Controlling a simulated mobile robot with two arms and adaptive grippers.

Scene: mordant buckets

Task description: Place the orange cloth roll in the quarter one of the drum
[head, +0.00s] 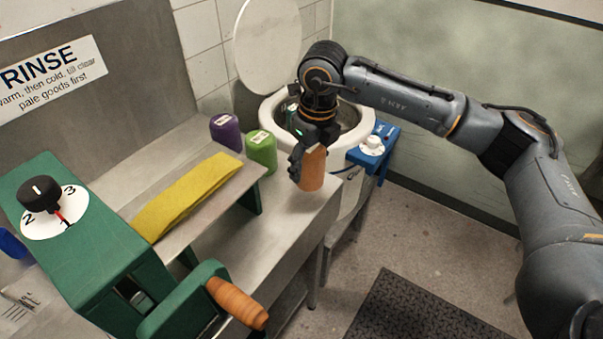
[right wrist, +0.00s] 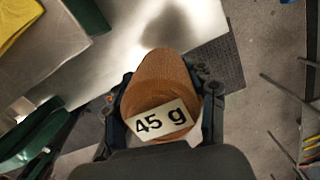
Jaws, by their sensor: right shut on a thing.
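The orange cloth roll (head: 313,172) is upright in my right gripper (head: 308,155), whose fingers close around its upper part. In the right wrist view the roll (right wrist: 165,80) shows its "45 g" label between the fingers (right wrist: 162,112). It is over the metal counter near its right edge; the gap below it is hard to judge. The white drum (head: 266,112) stands behind, its round lid (head: 268,45) raised. My right gripper and wrist cover part of its opening, and its quarter marks cannot be made out. My left gripper is out of view.
A purple roll (head: 226,132) and a green roll (head: 261,150) stand left of the gripper. A yellow cloth (head: 185,196) lies on the sloping metal board. A green wringer (head: 95,235) with a dial and wooden handle is at front left. A blue knob box (head: 374,148) is on the drum's right.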

